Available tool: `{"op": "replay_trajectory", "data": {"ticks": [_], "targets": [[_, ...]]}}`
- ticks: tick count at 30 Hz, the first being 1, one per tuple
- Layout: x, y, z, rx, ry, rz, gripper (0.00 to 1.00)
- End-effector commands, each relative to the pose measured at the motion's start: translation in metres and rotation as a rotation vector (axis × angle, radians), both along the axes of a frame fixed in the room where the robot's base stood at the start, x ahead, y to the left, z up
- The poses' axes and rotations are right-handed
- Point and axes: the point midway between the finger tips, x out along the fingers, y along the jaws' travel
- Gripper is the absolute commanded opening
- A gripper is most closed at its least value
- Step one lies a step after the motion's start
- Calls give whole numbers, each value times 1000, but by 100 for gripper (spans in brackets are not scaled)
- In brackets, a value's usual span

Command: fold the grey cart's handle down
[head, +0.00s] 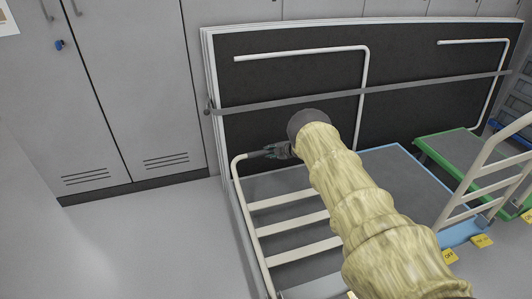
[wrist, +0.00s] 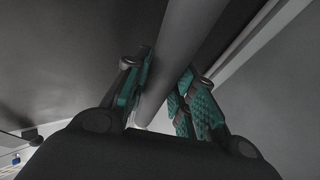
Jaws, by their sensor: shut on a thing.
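The cream tubular handle (head: 240,190) with several flat cross slats shows in the head view, left of my sleeved arm. It appears to belong to the grey cart, whose grey edge (head: 237,222) shows along its left side; most of this cart is hidden. My gripper (head: 275,151) is shut on the handle's end bar, near its rounded corner. My arm hides the right part of the handle.
A blue-edged cart (head: 398,172) and a green cart (head: 430,150) stand to the right, with an upright cream handle (head: 487,168). Yellow tags (head: 449,257) are low at the right. Strapped dark panels (head: 290,80) and grey cabinets (head: 130,90) stand behind. Floor at left (head: 140,245) is clear.

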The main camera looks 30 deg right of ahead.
Motion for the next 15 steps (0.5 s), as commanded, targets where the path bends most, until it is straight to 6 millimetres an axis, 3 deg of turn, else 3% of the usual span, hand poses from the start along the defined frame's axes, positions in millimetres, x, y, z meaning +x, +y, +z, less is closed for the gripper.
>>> {"op": "replay_trajectory", "data": {"ticks": [1, 13, 14, 15], "targets": [[6, -3, 8, -1, -14, -4, 0], [6, -4, 9, 0, -15, -5, 0], [6, -4, 9, 0, -15, -5, 28], [6, -4, 9, 0, -15, -5, 35]]}}
